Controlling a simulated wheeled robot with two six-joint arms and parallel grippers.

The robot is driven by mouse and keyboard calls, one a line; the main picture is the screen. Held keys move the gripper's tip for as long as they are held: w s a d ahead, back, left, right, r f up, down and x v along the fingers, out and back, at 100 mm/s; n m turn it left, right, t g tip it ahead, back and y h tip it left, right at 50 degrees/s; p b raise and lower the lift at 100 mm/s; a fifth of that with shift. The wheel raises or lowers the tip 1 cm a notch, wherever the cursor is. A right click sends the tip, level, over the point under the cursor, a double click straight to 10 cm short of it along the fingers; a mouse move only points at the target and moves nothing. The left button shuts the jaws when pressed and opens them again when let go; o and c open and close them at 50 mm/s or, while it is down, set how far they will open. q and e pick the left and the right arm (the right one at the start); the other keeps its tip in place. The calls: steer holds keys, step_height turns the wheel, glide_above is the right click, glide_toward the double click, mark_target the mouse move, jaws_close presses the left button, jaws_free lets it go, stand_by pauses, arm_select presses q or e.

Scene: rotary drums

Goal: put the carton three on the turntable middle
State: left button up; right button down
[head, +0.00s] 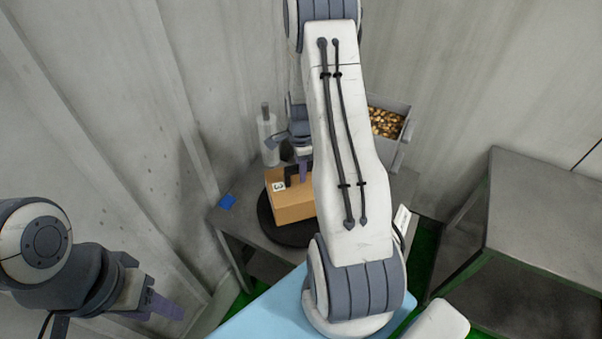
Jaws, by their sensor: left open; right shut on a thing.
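The carton three (290,206), a tan box with a white label marked 3, is at the turntable (267,221), a dark round disc on the grey table. My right gripper (297,174) is shut on the carton's upper part from above. My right arm hides the carton's right side and part of the turntable. I cannot tell whether the carton's bottom touches the disc. My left gripper (161,300) is open and empty at the lower left, well away from the carton.
A clear bottle (268,138) stands behind the carton. A grey bin (401,117) of brownish-gold pieces is at the back right. A grey metal table (545,210) stands at right, and a light blue surface (262,318) is in front.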

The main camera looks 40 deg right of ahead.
steer(key=shift+f+p, duration=0.4)
steer(key=shift+f, duration=1)
steer(key=c, duration=0.6)
jaws_free()
